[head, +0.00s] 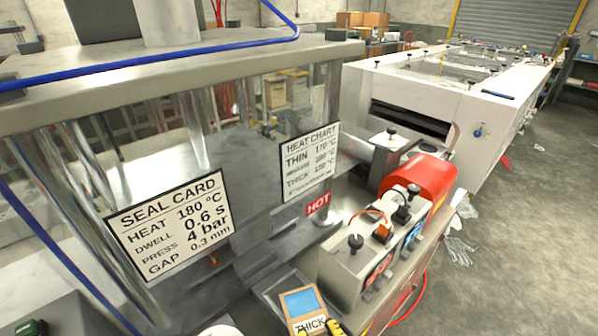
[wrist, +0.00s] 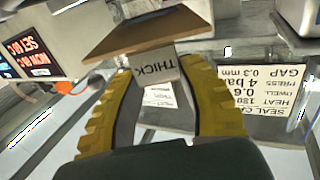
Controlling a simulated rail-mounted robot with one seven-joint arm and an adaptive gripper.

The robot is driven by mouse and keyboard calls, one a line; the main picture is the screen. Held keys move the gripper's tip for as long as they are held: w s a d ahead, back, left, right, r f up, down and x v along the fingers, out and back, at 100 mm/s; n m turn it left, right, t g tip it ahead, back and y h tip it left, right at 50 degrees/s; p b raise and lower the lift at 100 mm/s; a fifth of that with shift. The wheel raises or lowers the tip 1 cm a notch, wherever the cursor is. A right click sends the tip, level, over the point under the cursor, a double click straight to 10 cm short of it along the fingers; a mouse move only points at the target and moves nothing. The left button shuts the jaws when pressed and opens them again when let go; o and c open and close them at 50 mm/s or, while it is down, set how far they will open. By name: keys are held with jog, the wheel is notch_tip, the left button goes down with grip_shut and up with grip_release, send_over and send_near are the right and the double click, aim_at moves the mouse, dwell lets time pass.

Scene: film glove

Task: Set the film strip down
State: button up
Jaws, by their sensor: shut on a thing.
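The film strip (head: 300,302) is a tan-edged piece with a blue middle and a pale tag reading THICK, low in the head view at the bottom middle. In the wrist view its brown body (wrist: 130,38) extends beyond the THICK tag (wrist: 153,68), which sits between my fingertips. My gripper (wrist: 158,72) has yellow ridged fingers closed on the tag end. In the head view only small yellow parts of the fingers show beside the tag. The strip is near a grey metal surface (head: 262,284); whether it touches that surface cannot be told.
A sealing machine with clear guards and a seal card (head: 168,228) stands at left. A heat chart (head: 310,162) and red HOT sign (head: 318,205) are behind the strip. A control box (head: 352,262) with knobs is close at right, beside a red cylinder (head: 420,185).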

jog(key=s+d+r+m+t+h+p, duration=0.1)
jog(key=s+d+r+m+h, duration=0.3)
jog(key=s, duration=0.3)
jog(key=s+a+r+h+p, duration=0.1)
jog(key=a+r+p, duration=0.2)
jog(key=p, duration=2.8)
jog(key=a, duration=0.4)
jog(key=shift+s+a+r+h, duration=0.2)
jog(key=shift+s+h, duration=0.1)
jog(key=shift+h, duration=0.1)
